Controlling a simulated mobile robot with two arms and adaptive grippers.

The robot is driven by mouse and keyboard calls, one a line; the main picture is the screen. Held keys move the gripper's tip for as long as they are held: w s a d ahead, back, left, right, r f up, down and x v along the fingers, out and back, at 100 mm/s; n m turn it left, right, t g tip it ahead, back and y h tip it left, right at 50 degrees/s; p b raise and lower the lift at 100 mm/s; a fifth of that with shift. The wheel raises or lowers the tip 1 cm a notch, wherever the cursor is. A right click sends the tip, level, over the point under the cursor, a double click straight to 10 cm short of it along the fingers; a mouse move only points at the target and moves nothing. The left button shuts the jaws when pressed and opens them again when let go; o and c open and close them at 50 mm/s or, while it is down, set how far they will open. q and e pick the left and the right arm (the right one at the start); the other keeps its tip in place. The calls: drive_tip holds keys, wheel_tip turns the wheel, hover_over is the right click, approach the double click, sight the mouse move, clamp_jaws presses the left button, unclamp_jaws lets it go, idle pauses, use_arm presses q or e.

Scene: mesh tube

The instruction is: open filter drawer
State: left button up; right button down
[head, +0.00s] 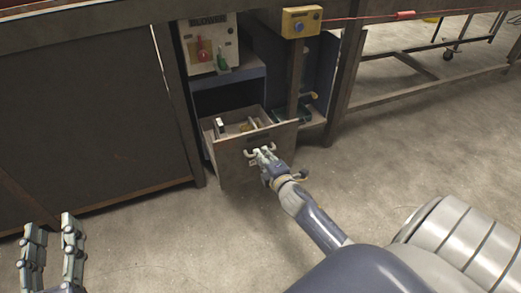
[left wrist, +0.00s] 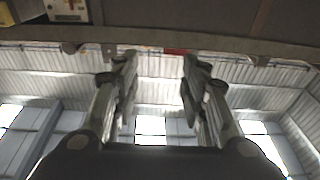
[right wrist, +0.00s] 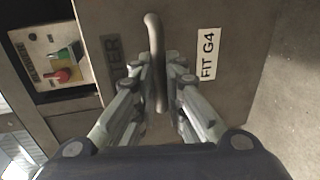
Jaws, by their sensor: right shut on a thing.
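The filter drawer (head: 232,155) is a grey metal box under the bench, pulled part way out, with several small items visible inside. Its front (right wrist: 209,95) fills much of the right wrist view, with a label reading "FIT G4" and partly hidden lettering ending in "TER". My right gripper (head: 262,155) is at the drawer front, shut on the drawer's curved handle (right wrist: 155,60), with its fingers on both sides of the bar. My left gripper (head: 50,245) is open and empty at the lower left, away from the drawer; in the left wrist view its fingers are well apart.
A blower control panel (head: 208,45) with red and green controls sits above the drawer. A yellow box with a blue button (head: 300,22) hangs at the bench edge, with a red cord (head: 405,15) running right. A dark cabinet panel (head: 90,110) stands left. The floor (head: 160,235) in front is clear.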

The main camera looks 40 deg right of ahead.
use_arm(q)
drive_tip(key=shift+a+f+g, duration=0.1)
drive_tip(key=shift+f+g, duration=0.3)
drive_tip(key=shift+f, duration=0.3)
use_arm(e)
drive_tip(key=shift+s, duration=0.4)
drive_tip(key=c, duration=1.7)
unclamp_jaws()
drive_tip(key=shift+o, duration=0.2)
drive_tip(key=v, duration=1.2)
drive_tip(key=shift+a, duration=0.1)
